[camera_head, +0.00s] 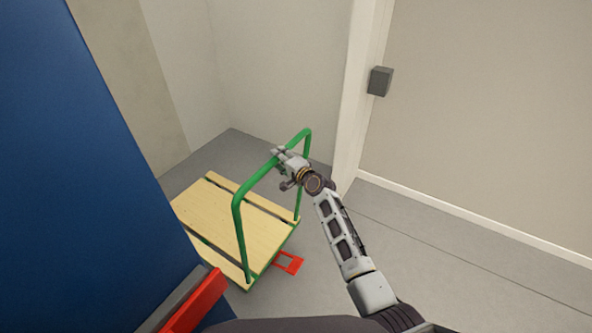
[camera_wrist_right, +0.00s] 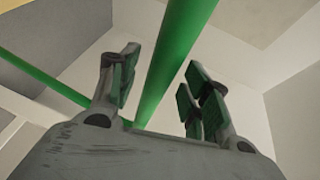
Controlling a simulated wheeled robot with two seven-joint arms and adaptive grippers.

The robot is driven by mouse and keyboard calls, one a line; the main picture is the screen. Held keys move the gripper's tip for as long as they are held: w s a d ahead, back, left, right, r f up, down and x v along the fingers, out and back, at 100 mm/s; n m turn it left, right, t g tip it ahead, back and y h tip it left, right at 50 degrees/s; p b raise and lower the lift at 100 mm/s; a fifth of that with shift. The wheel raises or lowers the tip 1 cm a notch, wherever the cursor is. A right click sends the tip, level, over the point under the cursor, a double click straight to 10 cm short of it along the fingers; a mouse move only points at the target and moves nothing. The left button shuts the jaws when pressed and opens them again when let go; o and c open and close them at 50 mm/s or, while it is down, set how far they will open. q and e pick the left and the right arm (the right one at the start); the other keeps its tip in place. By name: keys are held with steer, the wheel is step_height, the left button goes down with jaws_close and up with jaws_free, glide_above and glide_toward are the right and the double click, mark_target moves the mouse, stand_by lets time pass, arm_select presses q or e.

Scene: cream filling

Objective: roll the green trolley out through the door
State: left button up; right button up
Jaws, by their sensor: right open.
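The green trolley has a light wooden deck (camera_head: 215,215) and a green tubular push handle (camera_head: 240,222). It stands on the grey floor left of centre in the head view. My right gripper (camera_head: 281,158) is at the top bar of the handle. In the right wrist view the green bar (camera_wrist_right: 182,42) runs between the open fingers (camera_wrist_right: 163,70), with gaps showing beside it. A tall blue panel (camera_head: 85,160) with a red bar (camera_head: 197,302), which looks like the door, fills the left side. My left gripper is not in view.
A red pedal (camera_head: 288,262) sticks out from the trolley's near end. A pale wall edge (camera_head: 357,90) stands just behind my right forearm, with a dark grey box (camera_head: 380,81) on it. The floor at right (camera_head: 450,250) is clear.

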steer(key=v, duration=1)
stand_by(0.4)
stand_by(0.6)
